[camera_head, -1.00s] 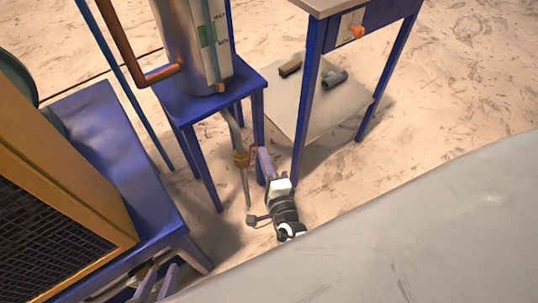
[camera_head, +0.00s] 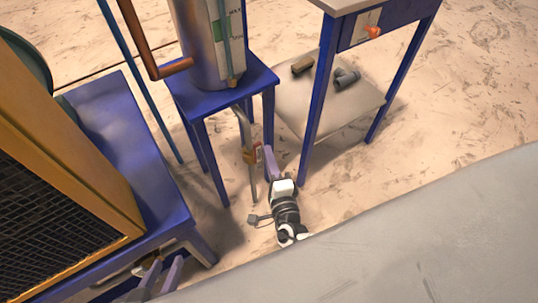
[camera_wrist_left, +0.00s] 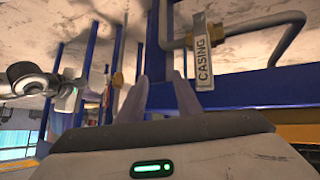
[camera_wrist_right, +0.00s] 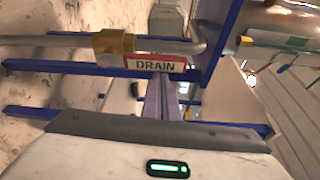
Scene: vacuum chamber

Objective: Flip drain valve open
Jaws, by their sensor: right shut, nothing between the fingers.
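The drain valve shows in the right wrist view as a brass body (camera_wrist_right: 113,41) on a grey pipe. Its red-edged white plate marked DRAIN (camera_wrist_right: 155,64) lies roughly along the pipe. In the head view the valve (camera_head: 250,156) sits on the pipe under the blue stand. My right gripper (camera_head: 268,150) is shut and empty, its fingertips close beside the plate; I cannot tell if they touch it. My left gripper (camera_head: 160,268) is at the lower left by the blue bench; its fingers (camera_wrist_left: 160,95) are apart and empty in the left wrist view.
A steel tank (camera_head: 208,45) stands on the blue stand (camera_head: 225,95). A blue-legged table with a lower shelf (camera_head: 330,115) stands to the right, close to my right gripper.

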